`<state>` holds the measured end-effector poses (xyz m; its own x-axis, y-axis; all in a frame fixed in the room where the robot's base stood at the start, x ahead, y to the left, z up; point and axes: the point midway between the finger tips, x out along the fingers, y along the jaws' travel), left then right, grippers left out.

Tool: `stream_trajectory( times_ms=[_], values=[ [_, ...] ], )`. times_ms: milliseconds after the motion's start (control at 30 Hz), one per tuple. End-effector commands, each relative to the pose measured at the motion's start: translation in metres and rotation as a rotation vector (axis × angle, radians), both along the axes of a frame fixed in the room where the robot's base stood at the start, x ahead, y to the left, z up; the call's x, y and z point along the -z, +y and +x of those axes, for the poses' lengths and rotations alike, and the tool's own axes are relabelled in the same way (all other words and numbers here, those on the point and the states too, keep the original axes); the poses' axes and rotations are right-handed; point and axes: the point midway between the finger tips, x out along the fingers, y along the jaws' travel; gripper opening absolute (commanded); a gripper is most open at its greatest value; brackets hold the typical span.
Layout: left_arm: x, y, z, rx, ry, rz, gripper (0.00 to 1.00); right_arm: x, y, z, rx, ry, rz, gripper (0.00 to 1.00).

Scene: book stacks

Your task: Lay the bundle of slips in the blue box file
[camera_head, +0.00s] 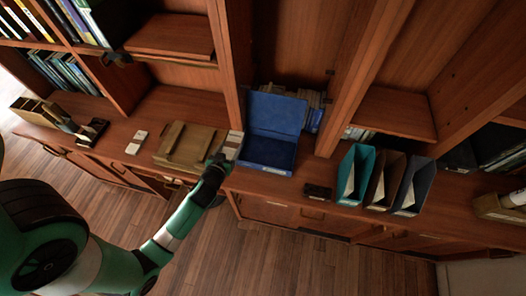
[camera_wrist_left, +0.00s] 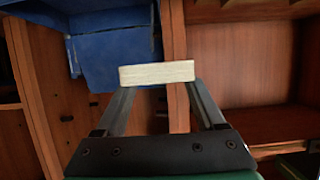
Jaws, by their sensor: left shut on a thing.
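The blue box file (camera_head: 268,152) stands open on the counter, its lid raised at the back. My left gripper (camera_head: 220,160) is just left of it, at the counter's front edge. It is shut on a pale bundle of slips (camera_head: 232,144), which is beside the box file, not in it. In the left wrist view the bundle (camera_wrist_left: 157,73) lies across both fingertips, and the blue box file (camera_wrist_left: 115,57) fills the upper left. The head view does not make clear how high the bundle is. My right gripper is not in view.
A tan folder or case (camera_head: 185,148) lies left of the gripper, with white slips (camera_head: 137,142) beyond it. Right of the box file are a small black box (camera_head: 318,192) and teal (camera_head: 355,174), brown and grey upright files. Books stand behind the lid. Shelf uprights rise at the back.

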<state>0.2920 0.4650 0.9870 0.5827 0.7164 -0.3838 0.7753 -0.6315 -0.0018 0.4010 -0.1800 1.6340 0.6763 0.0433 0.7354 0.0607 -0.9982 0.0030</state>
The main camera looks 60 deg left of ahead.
Motion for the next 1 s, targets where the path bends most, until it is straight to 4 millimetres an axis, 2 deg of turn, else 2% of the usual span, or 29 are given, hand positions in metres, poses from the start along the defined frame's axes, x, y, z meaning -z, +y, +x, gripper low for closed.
stream_trajectory(
  times_ms=[33, 100, 400, 700, 1000],
  values=[
    [0.011, 0.001, 0.011, 0.004, -0.005, 0.002, 0.15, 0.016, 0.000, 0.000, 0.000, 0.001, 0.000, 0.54],
    [0.019, 0.003, 0.027, 0.006, -0.006, 0.003, 0.15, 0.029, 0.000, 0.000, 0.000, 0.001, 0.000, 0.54],
    [0.043, 0.009, 0.083, 0.002, -0.005, 0.001, 0.15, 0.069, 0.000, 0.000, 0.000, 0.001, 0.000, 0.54],
    [0.085, 0.013, 0.115, 0.001, -0.003, 0.001, 0.15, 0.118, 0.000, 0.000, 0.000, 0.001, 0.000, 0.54],
    [0.091, 0.014, 0.124, 0.001, -0.003, 0.000, 0.15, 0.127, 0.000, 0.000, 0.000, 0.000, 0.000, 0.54]
  ],
)
